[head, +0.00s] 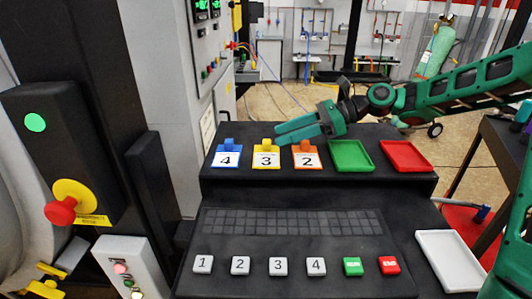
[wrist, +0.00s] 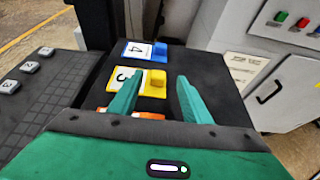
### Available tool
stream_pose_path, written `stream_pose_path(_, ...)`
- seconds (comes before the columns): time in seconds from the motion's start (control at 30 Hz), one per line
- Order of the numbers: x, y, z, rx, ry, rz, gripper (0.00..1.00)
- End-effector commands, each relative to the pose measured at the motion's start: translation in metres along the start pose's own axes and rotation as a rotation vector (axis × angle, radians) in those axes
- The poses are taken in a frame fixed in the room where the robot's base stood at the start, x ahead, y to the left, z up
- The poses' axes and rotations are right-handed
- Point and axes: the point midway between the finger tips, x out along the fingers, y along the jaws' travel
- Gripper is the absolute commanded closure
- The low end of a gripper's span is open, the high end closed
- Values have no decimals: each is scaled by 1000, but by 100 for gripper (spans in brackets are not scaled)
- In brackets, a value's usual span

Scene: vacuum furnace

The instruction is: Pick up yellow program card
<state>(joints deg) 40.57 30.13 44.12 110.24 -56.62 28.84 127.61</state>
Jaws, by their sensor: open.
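The yellow program card (head: 266,161), marked 3 with a yellow tab on top, sits on the black console's upper ledge, between the blue card (head: 227,160) marked 4 and the orange card (head: 306,161) marked 2. My gripper (head: 279,136) is open and empty. Its teal fingers point left, just above and beside the yellow card's tab. In the wrist view, the yellow card (wrist: 121,78) lies ahead, with its tab between the line of my two fingertips (wrist: 160,76). The left finger covers part of the card. The orange card is mostly hidden behind my gripper there.
A green tray (head: 350,156) and a red tray (head: 406,156) sit right of the cards. A white tray (head: 448,258) lies lower right. Numbered buttons (head: 240,265) line the console front. A grey cabinet (head: 172,90) stands behind left.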

Motion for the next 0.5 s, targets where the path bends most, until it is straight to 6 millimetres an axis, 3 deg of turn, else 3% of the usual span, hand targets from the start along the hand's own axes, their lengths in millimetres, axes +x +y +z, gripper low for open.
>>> stream_pose_path(0.33, 40, 1, -3, 1, 0, 0, 56)
stream_pose_path(0.5, 48, 1, -3, 0, 0, -2, 56)
